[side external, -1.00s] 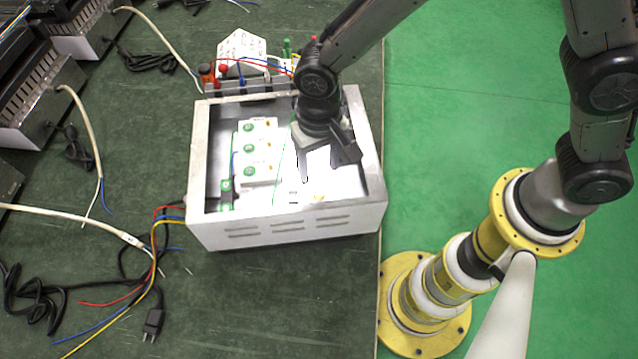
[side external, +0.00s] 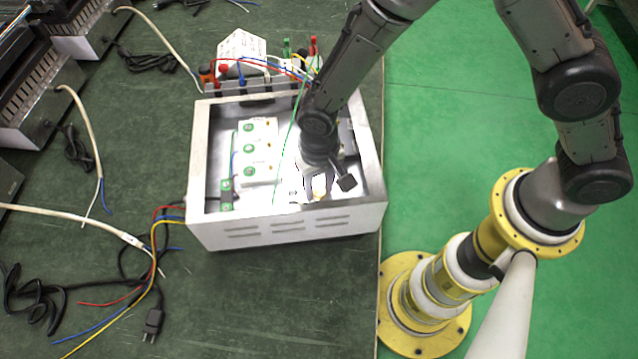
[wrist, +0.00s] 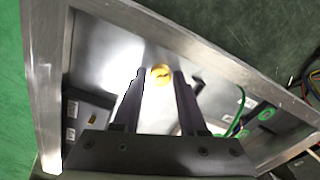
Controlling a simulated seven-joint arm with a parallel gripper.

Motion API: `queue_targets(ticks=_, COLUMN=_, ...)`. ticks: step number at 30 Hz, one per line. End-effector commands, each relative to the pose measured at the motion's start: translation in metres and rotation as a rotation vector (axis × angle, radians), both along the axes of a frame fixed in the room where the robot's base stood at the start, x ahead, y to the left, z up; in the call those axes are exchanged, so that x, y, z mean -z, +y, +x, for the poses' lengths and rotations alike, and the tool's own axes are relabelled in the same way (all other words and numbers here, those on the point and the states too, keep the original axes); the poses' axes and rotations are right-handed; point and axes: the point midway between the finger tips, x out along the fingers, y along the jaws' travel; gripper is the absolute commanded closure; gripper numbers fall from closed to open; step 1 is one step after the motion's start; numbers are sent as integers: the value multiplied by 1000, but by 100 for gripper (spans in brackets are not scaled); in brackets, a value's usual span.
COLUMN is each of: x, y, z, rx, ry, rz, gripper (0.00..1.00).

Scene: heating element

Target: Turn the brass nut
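The brass nut (wrist: 161,75) shows in the wrist view as a small round yellow piece on the bright floor of the metal box (wrist: 48,85). It lies between and just past the two fingertips of my gripper (wrist: 158,72). The fingers are apart, with a gap to the nut on both sides; I cannot tell how far above the floor they are. In the side view my gripper (side external: 318,196) reaches down into the right part of the open box (side external: 205,228), close to its front wall. The nut is not clearly visible there.
The box walls surround my gripper, the front wall closest. White blocks with green terminals (side external: 258,150) stand in the box's left half. A thin green wire (side external: 285,150) runs left of my gripper. Plugs and cables (side external: 240,70) crowd the back edge.

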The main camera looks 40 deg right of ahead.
Motion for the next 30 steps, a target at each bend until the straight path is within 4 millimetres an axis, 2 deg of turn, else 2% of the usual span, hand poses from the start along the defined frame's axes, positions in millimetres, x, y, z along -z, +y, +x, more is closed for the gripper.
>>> queue_targets(ticks=1, x=0, y=0, z=0, rx=0, ry=0, rz=0, gripper=69)
queue_targets(ticks=6, x=0, y=0, z=0, rx=0, ry=0, rz=0, gripper=100)
queue_targets(ticks=20, x=0, y=0, z=0, rx=-49, ry=0, rz=0, gripper=100)
queue_targets(ticks=30, x=-1, y=0, z=1, rx=-289, ry=-1, rz=1, gripper=100)
